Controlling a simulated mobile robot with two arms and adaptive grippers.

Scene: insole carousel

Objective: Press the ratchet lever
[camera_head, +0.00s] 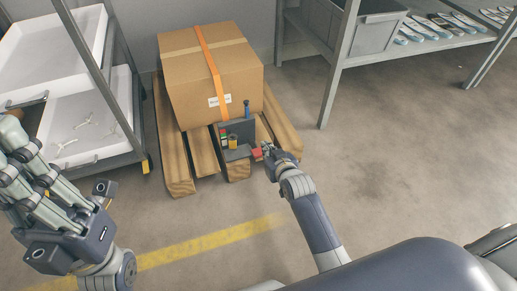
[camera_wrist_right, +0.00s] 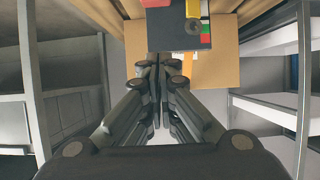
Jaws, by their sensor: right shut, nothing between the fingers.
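A dark device (camera_head: 237,130) stands at the front of the pallet, against the box. In the right wrist view the shut fingers (camera_wrist_right: 156,66) point at the device (camera_wrist_right: 170,35), and a red piece (camera_wrist_right: 155,3) shows at the top edge. My left gripper (camera_head: 22,150) is at the left edge; its fingertips are unclear.
A cardboard box (camera_head: 190,90) with an orange strap (camera_head: 211,65) stands on a wooden pallet (camera_head: 178,170). A rack with white trays (camera_head: 88,90) is at the left. A shelf with a grey bin (camera_head: 362,35) and insoles is at the back right. The floor at right is clear.

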